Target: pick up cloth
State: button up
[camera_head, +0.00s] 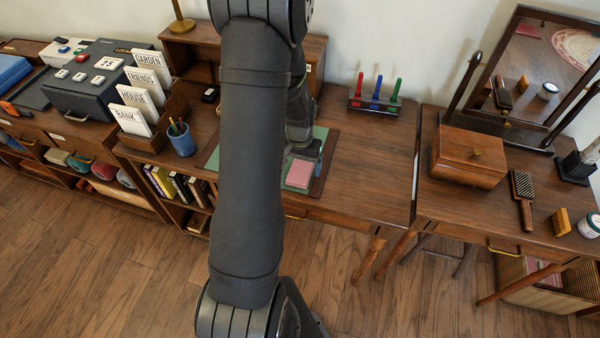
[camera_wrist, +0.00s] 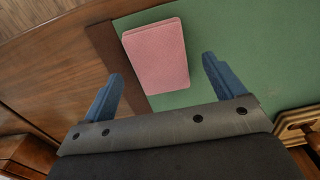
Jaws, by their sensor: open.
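A pink folded cloth (camera_head: 300,173) lies on the right part of a green desk mat with a brown edge on the middle desk. In the wrist view the cloth (camera_wrist: 157,57) is a flat pink rectangle just beyond the fingertips. My gripper (camera_wrist: 160,78) is open, its two blue fingers apart, with the cloth ahead of and between them. In the head view my gripper (camera_head: 308,152) is above the mat close to the cloth, partly hidden behind my arm. Nothing shows between the fingers' pads.
The green mat (camera_wrist: 222,40) is partly covered by my arm in the head view. A blue pencil cup (camera_head: 181,140) stands left of it, a rack of colored pens (camera_head: 374,101) behind right. The desk's right side (camera_head: 365,165) is clear. A wooden box (camera_head: 468,157) sits on the right table.

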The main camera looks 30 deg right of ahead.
jog(key=shift+f, duration=1)
jog(key=c, duration=1.2)
jog(key=shift+o, duration=0.2)
jog(key=shift+r, duration=0.1)
